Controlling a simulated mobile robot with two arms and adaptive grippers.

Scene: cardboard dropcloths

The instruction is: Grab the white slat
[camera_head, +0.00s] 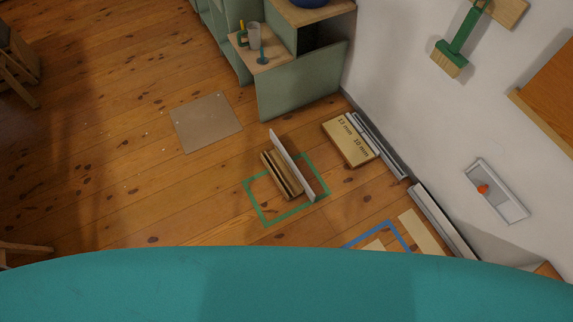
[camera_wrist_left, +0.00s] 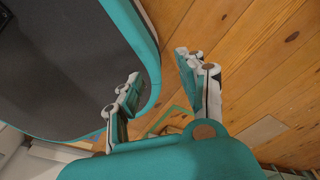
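In the head view a long white slat (camera_head: 292,166) stands on its edge on the wooden floor. It is beside a stack of brown slats (camera_head: 281,176), within or across a green outlined rectangle (camera_head: 266,222). I cannot tell whether it touches the stack. My left gripper (camera_wrist_left: 158,68) shows in the left wrist view with its two fingers spread apart and nothing between them. It is beside my own body, above the floor. Neither gripper shows in the head view, and my right gripper is in no view.
A cardboard box (camera_head: 349,140) with pale slats beside it lies by the wall. Another pale strip (camera_head: 443,222) runs along the wall, near a blue outline (camera_head: 398,231). A green cabinet (camera_head: 300,85) stands behind. A flat cardboard sheet (camera_head: 206,121) lies left.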

